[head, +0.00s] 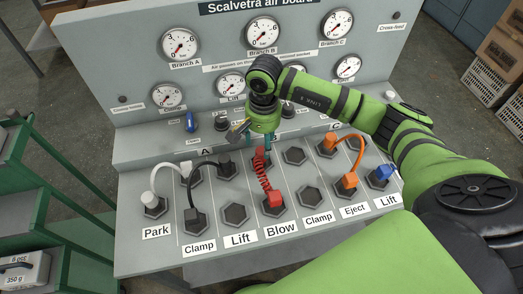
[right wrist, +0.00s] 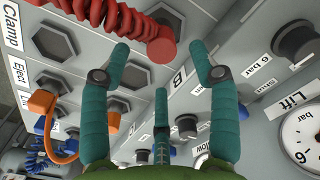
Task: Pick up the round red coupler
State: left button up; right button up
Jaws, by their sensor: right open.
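The round red coupler (head: 259,156) is at the upper row of sockets, above the Blow column in the head view. In the right wrist view, the round coupler (right wrist: 162,51) shows just ahead of the three teal fingers, between the two upper fingertips. My right gripper (right wrist: 160,65) is open and empty. I cannot tell whether a finger touches the coupler. My left gripper is not in view.
A black hose (head: 193,190) and a white hose (head: 153,188) stand to the left. An orange hose (head: 355,155) and a blue plug (head: 383,173) stand to the right. Hexagonal empty sockets (head: 235,215) lie between. The upright gauge panel (head: 205,75) rises behind my gripper.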

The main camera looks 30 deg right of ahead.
aim_at(262, 151)
jog(key=shift+d+f, duration=0.2)
jog(key=shift+d, duration=0.05)
jog(key=shift+s+f+p, duration=0.1)
jog(key=shift+f+p, duration=0.3)
jog(key=shift+p, duration=0.05)
jog(key=f, duration=0.1)
jog(key=f+p, duration=0.1)
jog(key=f, duration=0.1)
jog(key=f+p, duration=0.1)
jog(key=shift+a+f, duration=0.3)
jog(key=shift+a, duration=0.05)
jog(key=shift+f, duration=0.45)
grip_shut()
